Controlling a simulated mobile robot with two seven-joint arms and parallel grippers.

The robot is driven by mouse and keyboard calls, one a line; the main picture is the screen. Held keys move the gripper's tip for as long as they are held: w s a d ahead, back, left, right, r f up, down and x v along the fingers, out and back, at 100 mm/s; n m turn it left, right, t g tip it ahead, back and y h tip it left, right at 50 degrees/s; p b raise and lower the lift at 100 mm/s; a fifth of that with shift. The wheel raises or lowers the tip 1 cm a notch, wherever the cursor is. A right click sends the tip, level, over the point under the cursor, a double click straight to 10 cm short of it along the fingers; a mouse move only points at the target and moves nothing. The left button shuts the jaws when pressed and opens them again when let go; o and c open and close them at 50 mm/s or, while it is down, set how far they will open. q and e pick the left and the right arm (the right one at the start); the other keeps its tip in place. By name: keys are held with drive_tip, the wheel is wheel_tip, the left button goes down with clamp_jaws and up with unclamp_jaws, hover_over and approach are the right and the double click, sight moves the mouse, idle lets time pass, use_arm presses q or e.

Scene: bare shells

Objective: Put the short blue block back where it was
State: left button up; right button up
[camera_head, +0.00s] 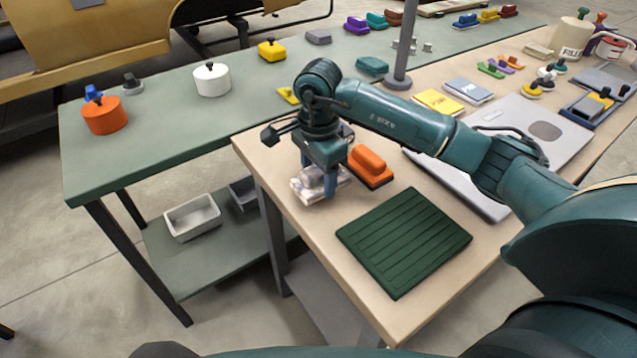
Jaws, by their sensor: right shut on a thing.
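I cannot make out a short blue block at the gripper. A blue handled block (466,20) stands at the back right. My left gripper is not in view.
An orange handled block (368,165) stands close right of the gripper. A dark green ribbed mat (404,240) lies in front. A grey pole (402,45) rises behind my arm. The green table (150,150) holds an orange pot (104,116) and a white pot (211,80).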

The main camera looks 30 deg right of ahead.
sight(318, 186)
wheel_tip(318, 186, down, 3)
drive_tip(key=shift+r, duration=0.2)
drive_tip(key=shift+f, duration=0.25)
drive_tip(key=o, duration=0.9)
drive_tip(key=shift+o, duration=0.2)
drive_tip(key=shift+r, duration=0.15)
drive_tip(key=shift+r, duration=0.2)
wheel_tip(318, 186, up, 12)
drive_tip(key=shift+f+b, duration=0.15)
drive_tip(key=shift+b, duration=0.3)
drive_tip(key=shift+s+f, duration=0.1)
